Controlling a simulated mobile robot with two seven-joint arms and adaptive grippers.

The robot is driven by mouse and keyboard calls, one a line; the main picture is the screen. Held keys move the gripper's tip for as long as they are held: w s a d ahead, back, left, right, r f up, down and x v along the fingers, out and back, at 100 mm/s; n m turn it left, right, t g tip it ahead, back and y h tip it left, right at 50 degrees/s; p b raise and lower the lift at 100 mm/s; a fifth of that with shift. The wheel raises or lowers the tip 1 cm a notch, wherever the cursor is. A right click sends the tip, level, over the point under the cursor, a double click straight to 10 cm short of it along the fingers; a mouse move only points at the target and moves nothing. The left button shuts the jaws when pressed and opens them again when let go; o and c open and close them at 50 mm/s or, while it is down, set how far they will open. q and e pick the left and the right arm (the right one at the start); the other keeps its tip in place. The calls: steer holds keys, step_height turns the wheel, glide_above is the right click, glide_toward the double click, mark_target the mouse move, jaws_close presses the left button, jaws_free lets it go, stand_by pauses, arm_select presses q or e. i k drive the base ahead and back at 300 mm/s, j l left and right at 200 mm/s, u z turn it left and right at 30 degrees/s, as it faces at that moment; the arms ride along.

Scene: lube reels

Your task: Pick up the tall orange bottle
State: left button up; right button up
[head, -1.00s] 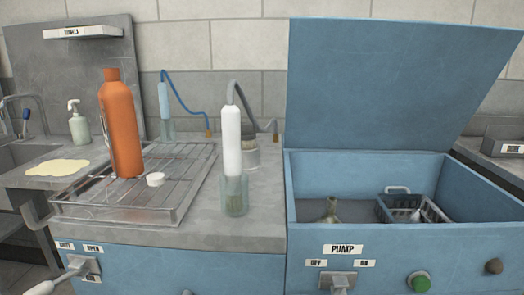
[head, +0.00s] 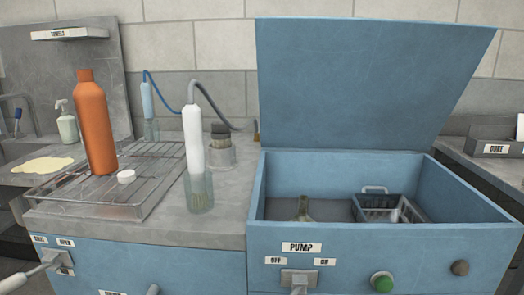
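The tall orange bottle (head: 96,128) stands upright on a wire rack tray (head: 92,212) at the left of the grey counter. A small white cap (head: 126,176) lies on the rack just to the right of the bottle's base. Neither of my grippers shows in the head view, and nothing is touching the bottle.
Right of the rack, a white-handled tool (head: 194,138) stands in a glass (head: 199,193), with a jar (head: 220,150) behind it. An open blue pump box (head: 300,232) with its raised lid (head: 370,85) holds a wire basket (head: 390,210). A soap bottle (head: 67,125) is far left.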

mark_target(93, 117)
steer(key=j+z, duration=0.1)
steer(key=j, duration=1.55)
steer(key=k+j+u, duration=0.15)
